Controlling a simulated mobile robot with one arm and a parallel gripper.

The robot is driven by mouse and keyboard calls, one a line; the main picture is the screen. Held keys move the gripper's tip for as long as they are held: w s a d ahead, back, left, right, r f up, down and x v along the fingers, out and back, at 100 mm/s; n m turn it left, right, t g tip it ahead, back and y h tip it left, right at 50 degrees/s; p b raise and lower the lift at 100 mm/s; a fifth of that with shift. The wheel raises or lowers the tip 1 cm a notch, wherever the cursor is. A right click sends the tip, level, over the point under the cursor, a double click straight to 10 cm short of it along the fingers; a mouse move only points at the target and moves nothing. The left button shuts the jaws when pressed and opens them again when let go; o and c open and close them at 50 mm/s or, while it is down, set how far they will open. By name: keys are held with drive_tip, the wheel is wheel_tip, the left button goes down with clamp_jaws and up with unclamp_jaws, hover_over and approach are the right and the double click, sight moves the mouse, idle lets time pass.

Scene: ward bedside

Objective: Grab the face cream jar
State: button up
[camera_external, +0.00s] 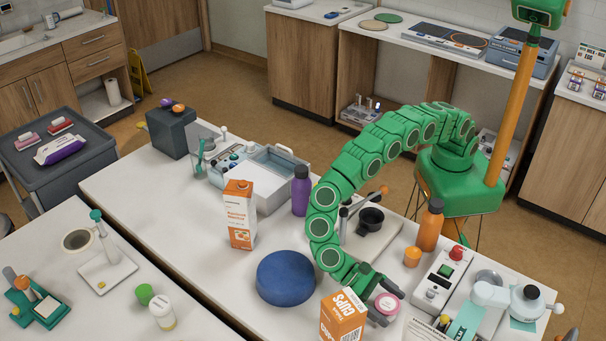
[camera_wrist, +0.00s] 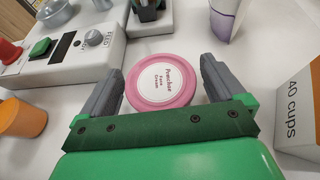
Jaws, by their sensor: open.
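The face cream jar (camera_wrist: 161,84) is round, with a pink rim and a white label reading "Face Cream". In the wrist view it lies between the fingers of my gripper (camera_wrist: 161,63), close to the left finger and with a small gap to the right one. In the external view the jar (camera_external: 387,303) sits on the white table near the front, and my green gripper (camera_external: 391,304) reaches down around it with its grey fingers apart. The jar's lower side is mostly hidden from above.
A carton of cups (camera_external: 342,318) stands close to the gripper and shows at the right of the wrist view (camera_wrist: 300,105). An orange cup (camera_external: 412,257), a control box (camera_external: 437,285) and a blue round cushion-like object (camera_external: 286,278) are nearby.

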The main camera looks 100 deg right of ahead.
drive_tip(key=c, duration=1)
drive_tip(key=shift+c, duration=0.2)
drive_tip(key=shift+r, duration=0.1)
